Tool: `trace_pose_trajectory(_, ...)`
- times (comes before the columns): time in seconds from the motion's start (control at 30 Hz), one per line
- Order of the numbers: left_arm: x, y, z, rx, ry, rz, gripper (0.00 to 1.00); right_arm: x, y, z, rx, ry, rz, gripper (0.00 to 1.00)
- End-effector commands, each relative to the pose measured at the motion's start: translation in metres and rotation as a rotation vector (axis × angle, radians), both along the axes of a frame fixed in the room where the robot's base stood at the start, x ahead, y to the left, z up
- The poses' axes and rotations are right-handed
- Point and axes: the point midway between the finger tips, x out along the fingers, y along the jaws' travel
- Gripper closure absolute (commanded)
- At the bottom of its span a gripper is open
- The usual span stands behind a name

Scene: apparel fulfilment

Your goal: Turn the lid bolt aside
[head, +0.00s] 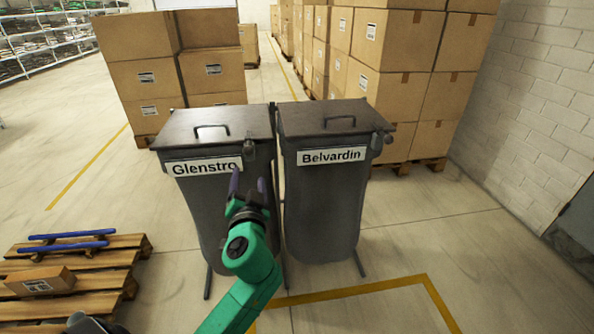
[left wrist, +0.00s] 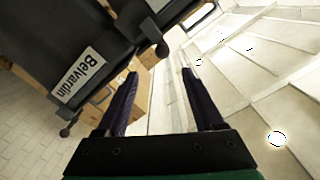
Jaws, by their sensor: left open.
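Two dark grey lidded bins stand side by side, the Glenstro bin (head: 225,205) on the left and the Belvardin bin (head: 322,210) on the right. A small bolt (head: 249,147) hangs at the front right of the Glenstro lid (head: 190,125). Another bolt (head: 377,143) is at the front right of the Belvardin lid (head: 330,117). Both lids are down. My left gripper (head: 248,182) is open and empty in front of the Glenstro bin, below its bolt in the picture. The left wrist view shows the Belvardin label (left wrist: 77,77) and dark knobs beside the open fingers (left wrist: 160,85). My right gripper is out of view.
Stacked cartons (head: 385,50) stand behind the bins, with more cartons (head: 170,65) at the back left. A wooden pallet (head: 110,265) with blue bars and a carton lies at lower left. A block wall (head: 545,100) is at right. The floor at front right is clear.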

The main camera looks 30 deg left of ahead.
Motion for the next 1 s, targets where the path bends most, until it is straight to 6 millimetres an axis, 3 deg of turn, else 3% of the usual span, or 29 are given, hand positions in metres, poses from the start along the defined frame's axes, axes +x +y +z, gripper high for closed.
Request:
trace_pose_trajectory(0.17, 0.010, 0.010, 0.012, 0.010, -0.022, 0.008, 0.31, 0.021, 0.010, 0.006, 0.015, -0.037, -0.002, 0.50)
trace_pose_trajectory(0.3, 0.038, 0.031, 0.013, 0.011, -0.020, 0.008, 0.31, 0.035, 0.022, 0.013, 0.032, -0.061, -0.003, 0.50)
trace_pose_trajectory(0.63, 0.102, 0.080, 0.011, 0.007, -0.019, 0.007, 0.31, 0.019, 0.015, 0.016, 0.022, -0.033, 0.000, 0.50)
trace_pose_trajectory(1.0, 0.113, 0.088, 0.009, 0.005, -0.017, 0.005, 0.31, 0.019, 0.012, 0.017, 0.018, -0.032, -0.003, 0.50)
